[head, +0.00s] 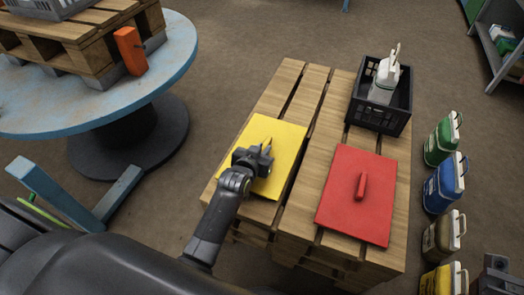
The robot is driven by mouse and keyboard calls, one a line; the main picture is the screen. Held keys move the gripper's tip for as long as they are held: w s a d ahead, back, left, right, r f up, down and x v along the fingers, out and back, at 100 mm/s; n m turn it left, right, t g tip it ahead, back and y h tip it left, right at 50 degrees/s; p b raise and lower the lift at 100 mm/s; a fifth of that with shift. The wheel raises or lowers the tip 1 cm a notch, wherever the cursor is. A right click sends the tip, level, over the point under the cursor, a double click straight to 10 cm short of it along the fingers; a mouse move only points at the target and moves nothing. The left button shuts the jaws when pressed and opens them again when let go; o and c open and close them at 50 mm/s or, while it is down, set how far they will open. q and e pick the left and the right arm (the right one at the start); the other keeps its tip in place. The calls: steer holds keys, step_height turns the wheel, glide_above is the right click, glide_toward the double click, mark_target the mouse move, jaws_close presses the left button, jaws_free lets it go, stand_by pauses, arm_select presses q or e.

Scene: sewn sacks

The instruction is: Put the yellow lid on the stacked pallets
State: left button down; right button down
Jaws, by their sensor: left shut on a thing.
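The yellow lid (282,136) is a flat square panel over the left part of the stacked wooden pallets (305,190). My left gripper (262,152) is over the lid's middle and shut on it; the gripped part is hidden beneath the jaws. The lid looks level, close to the top boards; I cannot tell whether it touches them. A dark part at the bottom right corner may be my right gripper (495,272); its jaws are not clear.
A red lid (345,212) with a raised handle lies on the pallets to the right. Behind it stands a black crate (363,113) holding a white jug (382,88). Several coloured jugs (440,185) line the floor at right. A round blue table (175,60) is at left.

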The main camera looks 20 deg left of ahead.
arm_select(q)
steer(key=shift+f, duration=0.15)
steer(key=c, duration=1.4)
jaws_free()
steer(key=shift+o, duration=0.2)
